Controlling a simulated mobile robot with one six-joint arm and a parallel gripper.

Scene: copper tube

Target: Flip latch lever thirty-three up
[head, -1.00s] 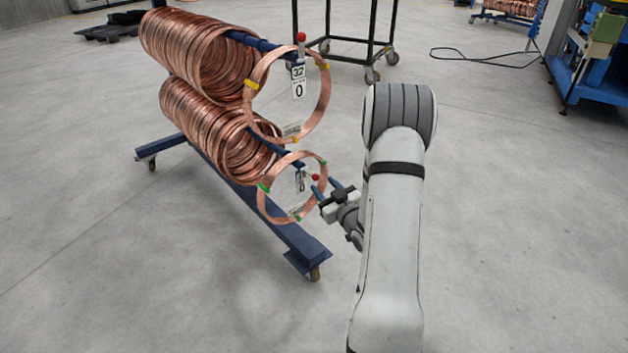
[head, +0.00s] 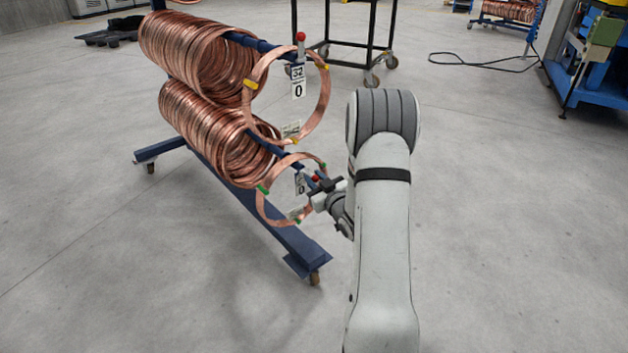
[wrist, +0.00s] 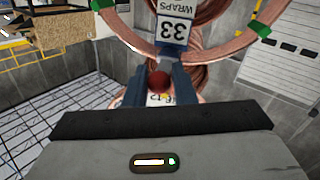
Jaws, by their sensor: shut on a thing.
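The latch lever at the label reading 33 (wrist: 171,30) has a red knob (head: 315,178) at the end of the lower dark blue arm of the coil rack. The knob also shows in the wrist view (wrist: 159,82), between my two blue fingers. My gripper (head: 320,184) is shut on this lever, with one finger on each side of the knob. The lever sticks out toward my gripper rather than standing upright. Its base is partly hidden by the label and fingers.
The lower copper coils (head: 210,125) hang behind the lever, with a loose ring around the label. The rack's blue base (head: 270,225) runs along the floor.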

